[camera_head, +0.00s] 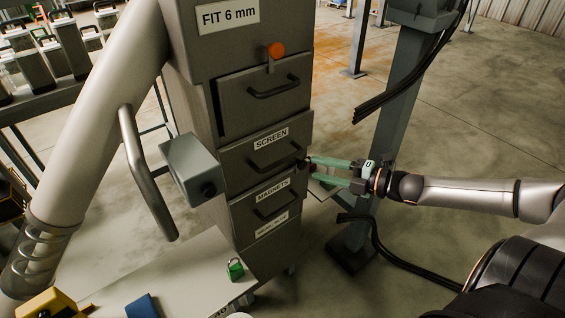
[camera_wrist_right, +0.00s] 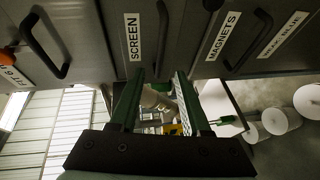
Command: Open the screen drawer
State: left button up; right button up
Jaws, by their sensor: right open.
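The screen drawer (camera_head: 240,165) is a grey front labelled SCREEN in a tall metal cabinet, with a dark bar handle (camera_head: 277,158). It looks shut. In the right wrist view its label and handle (camera_wrist_right: 162,38) lie just beyond the fingers. My right gripper (camera_head: 308,166), with green fingers, is at the right edge of this drawer, near a small dark knob there. In the wrist view the fingers (camera_wrist_right: 158,78) are spread, with nothing held between them. Contact with the drawer cannot be told. My left gripper is not in view.
An unlabelled drawer (camera_head: 264,91) and an orange knob (camera_head: 276,49) are above; the MAGNETS drawer (camera_head: 270,212) is below. A grey pipe (camera_head: 100,110) and a grey box (camera_head: 189,168) stand left. A post (camera_head: 398,95) with hanging cables stands right. A green padlock (camera_head: 236,269) is low in front.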

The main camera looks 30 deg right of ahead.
aim_at(283, 159)
jog(key=b+x, duration=0.2)
jog(key=x, duration=0.4)
jog(key=shift+w, duration=0.1)
jog(key=shift+x, duration=2.6)
grip_shut()
